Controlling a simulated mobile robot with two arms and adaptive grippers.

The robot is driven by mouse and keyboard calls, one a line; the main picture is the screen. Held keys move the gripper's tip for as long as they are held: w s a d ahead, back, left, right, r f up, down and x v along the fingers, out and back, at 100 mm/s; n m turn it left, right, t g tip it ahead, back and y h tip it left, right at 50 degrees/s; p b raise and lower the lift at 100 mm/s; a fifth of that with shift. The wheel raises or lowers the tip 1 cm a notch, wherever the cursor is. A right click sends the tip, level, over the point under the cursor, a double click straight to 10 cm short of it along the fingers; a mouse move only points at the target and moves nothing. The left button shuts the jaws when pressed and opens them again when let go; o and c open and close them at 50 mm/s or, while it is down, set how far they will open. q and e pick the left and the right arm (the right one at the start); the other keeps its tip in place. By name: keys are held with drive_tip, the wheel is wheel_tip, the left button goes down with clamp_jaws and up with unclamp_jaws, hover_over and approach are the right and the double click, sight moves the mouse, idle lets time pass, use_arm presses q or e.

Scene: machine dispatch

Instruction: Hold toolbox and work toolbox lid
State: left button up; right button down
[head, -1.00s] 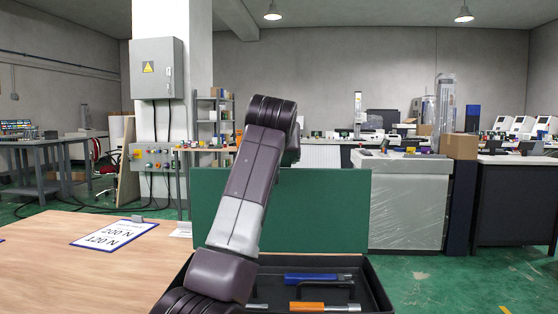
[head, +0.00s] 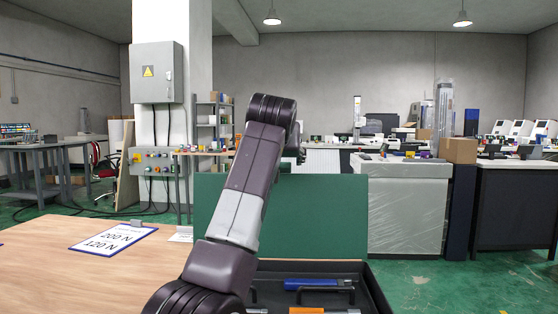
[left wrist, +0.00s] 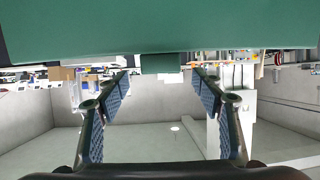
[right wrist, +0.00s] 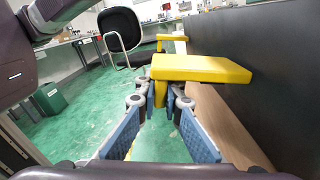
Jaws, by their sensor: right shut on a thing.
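The open black toolbox (head: 376,292) is at the bottom of the head view, with its green lid (head: 320,220) standing up at the back. In the left wrist view the lid (left wrist: 60,40) fills the top. My left gripper (left wrist: 162,80) is open there, with a small green tab (left wrist: 161,63) of the lid between its fingertips; I cannot tell whether they touch it. In the head view my left arm hides its own gripper. In the right wrist view my right gripper (right wrist: 162,103) is shut on a yellow handle (right wrist: 200,68) beside a dark toolbox wall (right wrist: 275,85).
A blue-handled tool (head: 315,284) and an orange-handled tool (head: 307,311) lie inside the toolbox. A clipboard (head: 115,238) lies on the wooden table (head: 70,275), whose left part is mostly clear. A chair (right wrist: 122,32) stands beyond the right gripper.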

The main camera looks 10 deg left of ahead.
drive_tip(key=shift+s+f, duration=0.15)
drive_tip(key=shift+s, duration=0.05)
use_arm(q)
drive_tip(key=v, duration=1.1)
drive_tip(key=shift+s, duration=0.35)
drive_tip(key=shift+r, duration=0.1)
use_arm(e)
drive_tip(key=c, duration=2)
unclamp_jaws()
drive_tip(key=shift+w, duration=0.1)
